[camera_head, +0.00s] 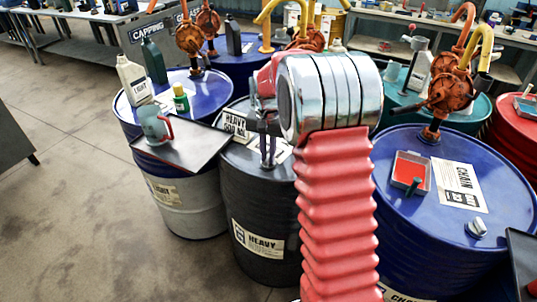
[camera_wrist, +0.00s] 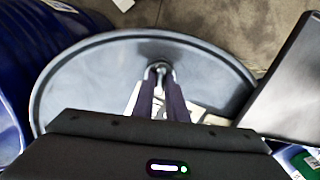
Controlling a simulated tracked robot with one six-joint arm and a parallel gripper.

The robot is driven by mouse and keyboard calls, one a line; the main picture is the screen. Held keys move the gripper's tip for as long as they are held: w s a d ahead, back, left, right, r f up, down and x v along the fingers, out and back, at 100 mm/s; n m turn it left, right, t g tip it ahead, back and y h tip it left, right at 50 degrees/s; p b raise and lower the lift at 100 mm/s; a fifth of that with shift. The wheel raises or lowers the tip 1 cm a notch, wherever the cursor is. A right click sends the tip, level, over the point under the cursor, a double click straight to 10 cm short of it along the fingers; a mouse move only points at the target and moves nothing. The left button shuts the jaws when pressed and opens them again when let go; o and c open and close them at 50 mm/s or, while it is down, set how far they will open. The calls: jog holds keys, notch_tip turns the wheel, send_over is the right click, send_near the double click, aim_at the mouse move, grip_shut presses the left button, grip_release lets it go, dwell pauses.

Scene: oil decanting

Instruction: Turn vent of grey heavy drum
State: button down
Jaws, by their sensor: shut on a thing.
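The grey heavy drum (camera_head: 235,205) stands upright left of centre in the head view, with a "HEAVY" label on its side. Its grey top (camera_wrist: 85,88) fills much of the wrist view. The vent (camera_wrist: 160,67) is a small metal fitting near the rim of that top. My gripper (camera_wrist: 161,78) points down at the top, its two dark fingers shut on the vent. In the head view my gripper (camera_head: 268,158) reaches down to the drum top; the vent is largely hidden there by the fingers.
A dark tray (camera_head: 185,143) overlaps the drum's left side, with a grey-blue jug (camera_head: 155,125) at its edge. A "HEAVY" card (camera_head: 235,125) stands on the drum. A blue chain drum (camera_head: 440,255) stands right, carrying a red-lined tray (camera_head: 411,170) and an orange pump (camera_head: 450,90).

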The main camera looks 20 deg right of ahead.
aim_at(268, 157)
jog(key=shift+w+r, duration=0.1)
jog(key=shift+w, duration=0.05)
jog(key=c, duration=1.8)
grip_release()
jog(key=shift+o, duration=0.2)
notch_tip(268, 157, up, 14)
jog(key=shift+f, duration=0.2)
